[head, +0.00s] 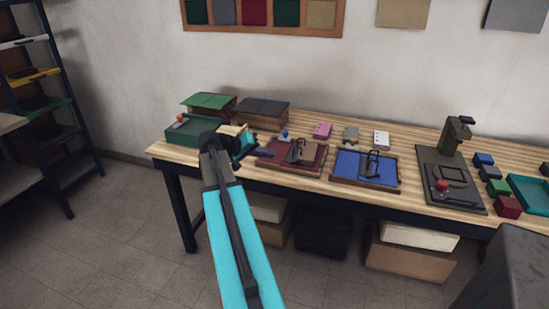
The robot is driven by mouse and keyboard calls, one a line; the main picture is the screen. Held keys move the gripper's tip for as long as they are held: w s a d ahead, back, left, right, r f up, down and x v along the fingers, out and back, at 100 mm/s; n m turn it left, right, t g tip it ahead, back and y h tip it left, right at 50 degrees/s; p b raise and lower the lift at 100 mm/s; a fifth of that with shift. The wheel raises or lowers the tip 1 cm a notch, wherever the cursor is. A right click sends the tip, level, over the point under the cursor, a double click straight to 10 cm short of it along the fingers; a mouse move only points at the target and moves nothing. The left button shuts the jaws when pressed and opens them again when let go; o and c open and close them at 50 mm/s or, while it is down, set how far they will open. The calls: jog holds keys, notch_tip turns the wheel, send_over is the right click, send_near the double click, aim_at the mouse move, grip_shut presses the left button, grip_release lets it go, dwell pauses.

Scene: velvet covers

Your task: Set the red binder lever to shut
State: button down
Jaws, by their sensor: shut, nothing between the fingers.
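The red binder (280,164) lies on the wooden workbench (225,165), just right of my gripper. A dark lever mechanism (297,151) stands on it, with a tan piece beside it. The lever is small in this view and I cannot tell its exact position. My gripper (262,154) is shut and empty at the end of my teal arm, close to the red binder's left edge. I cannot tell whether it touches the binder. My wrist hides part of the bench and of a green tray-like item (190,130) behind it.
A blue binder (345,168) with a dark lever lies to the right. Farther right are a dark press (445,180) and several coloured blocks. Green and dark covered stacks (209,101) stand at the back left. Small pink, grey and white pads (322,130) lie behind the binders.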

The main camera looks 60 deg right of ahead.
jog(key=shift+w+a+r, duration=0.2)
jog(key=shift+a+r, duration=0.2)
jog(key=shift+a, duration=0.2)
